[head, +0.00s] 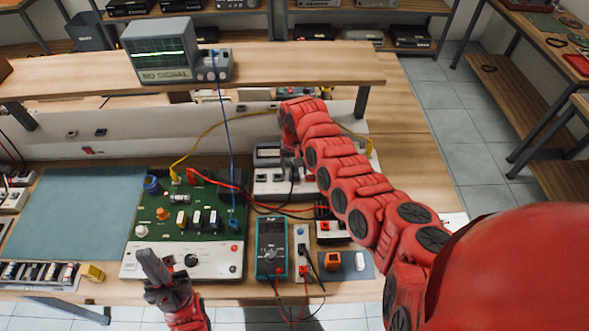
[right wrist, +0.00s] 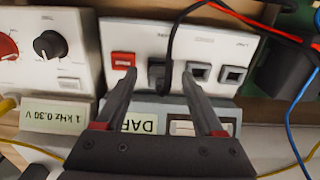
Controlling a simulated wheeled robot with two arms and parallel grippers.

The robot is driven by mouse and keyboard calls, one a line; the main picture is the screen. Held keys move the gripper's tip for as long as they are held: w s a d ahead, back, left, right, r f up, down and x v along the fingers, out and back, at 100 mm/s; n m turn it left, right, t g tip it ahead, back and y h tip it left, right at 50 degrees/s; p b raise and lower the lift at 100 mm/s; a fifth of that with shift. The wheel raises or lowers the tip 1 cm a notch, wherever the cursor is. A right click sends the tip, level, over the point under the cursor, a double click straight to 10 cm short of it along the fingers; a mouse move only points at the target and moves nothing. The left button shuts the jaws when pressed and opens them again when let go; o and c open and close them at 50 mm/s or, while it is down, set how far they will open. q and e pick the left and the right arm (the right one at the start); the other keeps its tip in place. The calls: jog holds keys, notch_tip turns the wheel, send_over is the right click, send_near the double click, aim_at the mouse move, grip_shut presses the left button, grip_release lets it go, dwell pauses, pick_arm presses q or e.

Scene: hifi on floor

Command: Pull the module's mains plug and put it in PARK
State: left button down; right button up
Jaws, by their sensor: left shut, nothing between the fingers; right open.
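A black plug (right wrist: 157,74) with a black cord sits in a white socket panel (right wrist: 214,45) in the right wrist view. Beside it are a red switch (right wrist: 123,61) and two empty sockets (right wrist: 198,73). My right gripper (right wrist: 158,82) is open, its fingertips on either side of the plug; I cannot tell whether they touch it. In the head view my right gripper (head: 291,158) is over the white socket box (head: 264,187), largely hiding the plug. The green module (head: 200,218) stands left of it. My left gripper (head: 152,262) is shut and empty at the module's front left.
A teal multimeter (head: 271,246) with leads stands right of the module. A blue mat (head: 80,215) lies clear at left. A shelf with an oscilloscope (head: 160,50) stands behind. Yellow, blue and red leads cross near the socket box. A label (right wrist: 139,124) is partly hidden.

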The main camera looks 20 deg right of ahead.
notch_tip(320, 180, up, 8)
jog(key=b, duration=0.3)
jog(key=shift+w+f, duration=0.1)
jog(key=shift+f, duration=0.05)
notch_tip(320, 180, up, 14)
jog(key=p, duration=0.4)
dwell(0.3)
dwell(0.5)
